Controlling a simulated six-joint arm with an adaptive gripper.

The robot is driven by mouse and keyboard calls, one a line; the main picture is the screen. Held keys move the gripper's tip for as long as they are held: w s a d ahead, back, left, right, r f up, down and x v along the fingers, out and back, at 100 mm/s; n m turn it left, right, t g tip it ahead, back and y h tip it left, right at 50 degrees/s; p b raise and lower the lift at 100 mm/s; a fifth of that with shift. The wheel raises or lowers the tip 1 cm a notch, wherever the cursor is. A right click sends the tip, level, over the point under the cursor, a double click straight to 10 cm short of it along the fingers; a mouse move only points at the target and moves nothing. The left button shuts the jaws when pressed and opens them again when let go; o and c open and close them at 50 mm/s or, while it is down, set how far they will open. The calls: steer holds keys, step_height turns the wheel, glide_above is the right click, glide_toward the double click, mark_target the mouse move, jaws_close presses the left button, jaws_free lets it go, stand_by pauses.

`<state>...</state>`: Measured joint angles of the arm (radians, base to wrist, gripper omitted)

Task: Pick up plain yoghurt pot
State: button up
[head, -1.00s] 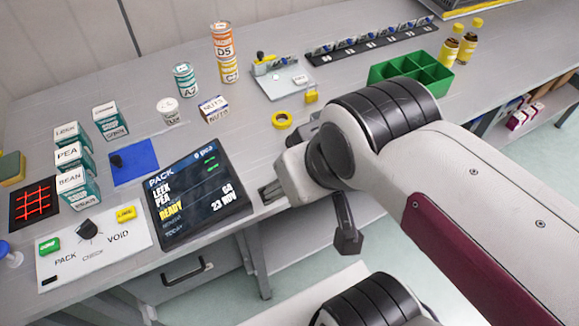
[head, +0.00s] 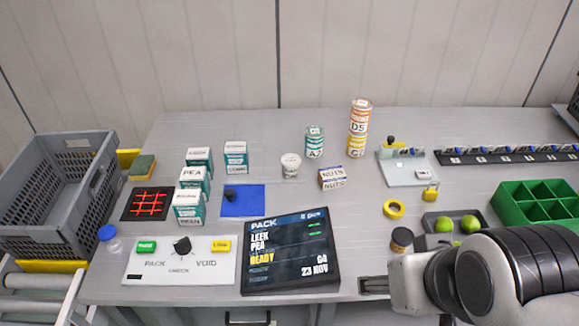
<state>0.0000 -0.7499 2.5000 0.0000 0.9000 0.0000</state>
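The yoghurt pot (head: 290,165) is a small white tub with dark lettering too small to read surely. It stands upright near the middle of the bench, left of a teal can (head: 314,142) and behind a nuts box (head: 332,178). Nothing touches it. My arm is at the lower right, its wrist over the bench's front edge. A small dark part, seemingly my gripper (head: 373,285), shows at the wrist's left end, well to the front and right of the pot. Its fingers cannot be made out clearly.
Stacked orange and yellow cans (head: 359,128) stand right of the teal can. Vegetable boxes (head: 193,182) and a blue mat (head: 242,200) lie left. A tilted display (head: 290,255) stands in front. A grey crate (head: 55,185) is far left, a green divided tray (head: 540,205) far right.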

mark_target(291, 168)
steer(key=shift+o, duration=0.7)
steer(key=w+d+r+n+t+h, duration=0.1)
steer(key=w+d+t, duration=0.15)
steer(key=w, duration=1.35)
steer(key=w+d+n+t, duration=0.1)
steer(key=w+t, duration=0.2)
steer(key=w, duration=1.2)
steer(key=w+a+f+n+y, duration=0.4)
steer(key=w+f, duration=0.3)
steer(key=w, duration=0.4)
steer(key=w+a+f+y, duration=0.1)
steer(key=a+f, duration=0.1)
steer(key=f, duration=0.1)
steer(key=w+a+f+n+y, duration=0.1)
steer(key=a+f+y, duration=0.1)
steer(key=a+f, duration=0.1)
steer(key=w+a+f+y, duration=0.1)
steer(key=a+f, duration=0.2)
steer(key=shift+f+y, duration=0.15)
steer(key=shift+y, duration=0.25)
steer(key=shift+s+a+f+n+y, duration=0.1)
steer(key=shift+a+f+n+y, duration=0.2)
steer(key=shift+f, duration=0.1)
